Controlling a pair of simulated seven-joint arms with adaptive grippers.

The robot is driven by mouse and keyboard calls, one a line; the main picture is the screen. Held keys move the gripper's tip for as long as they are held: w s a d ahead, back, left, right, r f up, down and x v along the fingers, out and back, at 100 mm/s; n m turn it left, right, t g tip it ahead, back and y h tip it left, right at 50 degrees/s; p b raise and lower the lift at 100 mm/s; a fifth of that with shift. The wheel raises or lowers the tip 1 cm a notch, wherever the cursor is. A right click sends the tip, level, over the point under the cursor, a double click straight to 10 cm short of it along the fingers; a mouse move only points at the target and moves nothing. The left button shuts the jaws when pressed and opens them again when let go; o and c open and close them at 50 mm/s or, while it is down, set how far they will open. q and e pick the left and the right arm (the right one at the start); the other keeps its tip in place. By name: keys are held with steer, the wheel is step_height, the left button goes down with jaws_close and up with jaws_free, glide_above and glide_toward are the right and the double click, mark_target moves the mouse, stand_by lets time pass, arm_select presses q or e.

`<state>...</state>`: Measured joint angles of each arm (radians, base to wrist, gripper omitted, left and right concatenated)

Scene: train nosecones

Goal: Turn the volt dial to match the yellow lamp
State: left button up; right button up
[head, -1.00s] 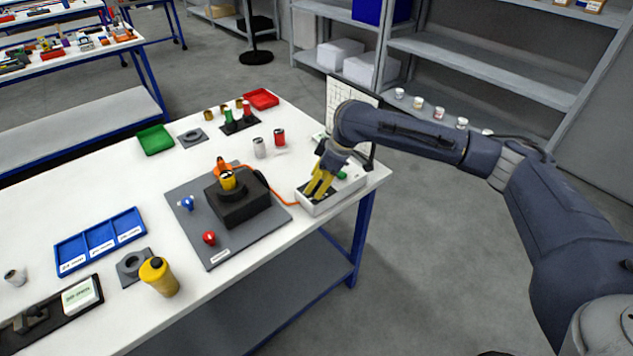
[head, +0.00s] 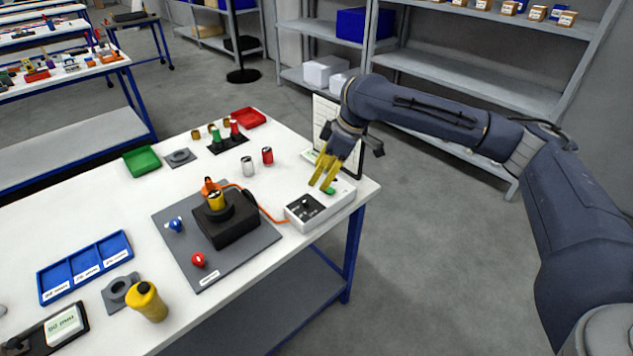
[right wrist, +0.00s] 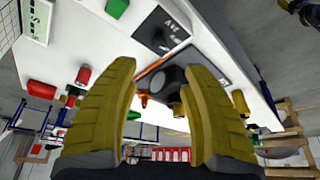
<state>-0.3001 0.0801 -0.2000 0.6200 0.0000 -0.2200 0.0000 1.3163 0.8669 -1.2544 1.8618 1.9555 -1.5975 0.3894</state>
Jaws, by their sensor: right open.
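The white control box (head: 343,199) stands at the table's right end. Its black panel carries a small dark dial (head: 305,204), with a green button (head: 330,190) beside it. The dial's setting is too small to read. An orange cable runs to a black block (head: 232,228) holding a yellow-topped part (head: 216,200); I cannot tell whether this is the yellow lamp. My right gripper (head: 327,176) is open and empty above the box, near the green button. In the right wrist view its yellow fingers stand apart, with the black panel (right wrist: 160,32) beyond. My left gripper is out of view.
A dark-framed white board (head: 325,125) stands behind the box, close to my right gripper.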

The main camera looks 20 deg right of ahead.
mark_target(306, 200)
steer(key=shift+s+d+r, duration=0.1)
steer(key=shift+d+r, duration=0.1)
steer(key=shift+r, duration=0.25)
steer(key=w+r+n+g, duration=0.2)
steer(key=w+r+n, duration=0.1)
steer(key=w+r, duration=0.15)
steer(key=a+f+n, duration=0.1)
steer(key=f, duration=0.4)
steer(key=s+a+f+n+g, duration=0.1)
steer(key=f+n, duration=0.1)
steer(key=f, duration=0.3)
steer(key=s+a+f+n, duration=0.1)
steer(key=f+n, duration=0.1)
steer(key=f, duration=0.3)
steer(key=shift+a+f, duration=0.3)
steer(key=shift+a, duration=0.1)
